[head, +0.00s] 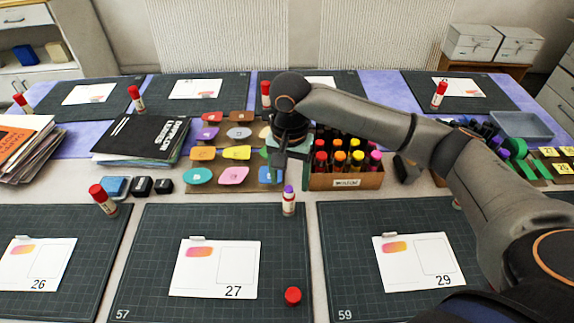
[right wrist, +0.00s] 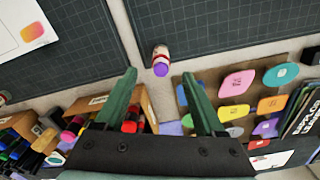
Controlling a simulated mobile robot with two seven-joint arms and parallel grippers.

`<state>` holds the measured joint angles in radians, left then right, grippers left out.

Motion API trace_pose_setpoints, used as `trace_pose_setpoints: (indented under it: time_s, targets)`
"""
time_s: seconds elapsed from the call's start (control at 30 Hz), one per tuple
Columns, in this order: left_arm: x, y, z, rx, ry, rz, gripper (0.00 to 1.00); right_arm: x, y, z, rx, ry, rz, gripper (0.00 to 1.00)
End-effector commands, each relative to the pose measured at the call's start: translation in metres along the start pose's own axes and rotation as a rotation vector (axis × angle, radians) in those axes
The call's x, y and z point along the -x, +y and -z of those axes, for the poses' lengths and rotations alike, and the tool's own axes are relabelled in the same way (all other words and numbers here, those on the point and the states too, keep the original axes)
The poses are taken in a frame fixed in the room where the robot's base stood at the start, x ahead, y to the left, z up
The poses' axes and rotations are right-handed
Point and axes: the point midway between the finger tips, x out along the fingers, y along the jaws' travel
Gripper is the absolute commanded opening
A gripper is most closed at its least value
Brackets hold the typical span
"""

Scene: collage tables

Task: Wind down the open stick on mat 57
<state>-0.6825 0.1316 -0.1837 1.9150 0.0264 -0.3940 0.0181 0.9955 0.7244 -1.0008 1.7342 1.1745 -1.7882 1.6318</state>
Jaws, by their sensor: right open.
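Mat 57 (head: 150,250) is the dark cutting mat at front middle. The open stick (head: 289,203) stands upright at its back right edge, a white tube with a red band and purple glue showing at the top. Its red cap (head: 293,296) appears to be the one on the mat at front right. My right gripper (head: 282,160) is above and behind the stick, pointing down. In the right wrist view the green fingers (right wrist: 160,85) are apart and empty, with the stick (right wrist: 161,62) just beyond the tips, not touched. My left gripper is not in view.
A card marked 27 (head: 215,268) lies on mat 57. Behind are a board of coloured tags (head: 237,152) and a box of markers (head: 345,180). A capped stick (head: 103,199) stands on the mat to the left; black ink pads (head: 141,187) sit near it.

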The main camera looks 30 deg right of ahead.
Motion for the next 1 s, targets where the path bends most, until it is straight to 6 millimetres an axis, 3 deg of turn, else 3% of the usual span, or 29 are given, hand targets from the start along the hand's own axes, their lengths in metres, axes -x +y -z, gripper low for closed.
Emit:
trace_pose_setpoints:
  time_s: [0.2, 0.43, 0.63, 0.93, 1.0]
  targets:
    - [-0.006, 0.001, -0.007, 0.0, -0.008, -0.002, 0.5, -0.047, 0.001, 0.0, 0.0, -0.001, -0.003, 0.71]
    - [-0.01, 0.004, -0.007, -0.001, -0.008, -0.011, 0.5, -0.082, 0.0, 0.0, 0.001, 0.0, -0.001, 0.71]
    - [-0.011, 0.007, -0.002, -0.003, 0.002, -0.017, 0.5, -0.096, 0.0, 0.0, 0.002, 0.002, 0.001, 0.71]
    - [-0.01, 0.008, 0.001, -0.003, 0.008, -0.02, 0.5, -0.097, 0.0, 0.0, 0.002, 0.001, 0.002, 0.71]
    - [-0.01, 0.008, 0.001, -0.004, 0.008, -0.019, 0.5, -0.097, -0.001, 0.0, 0.002, 0.001, 0.002, 0.65]
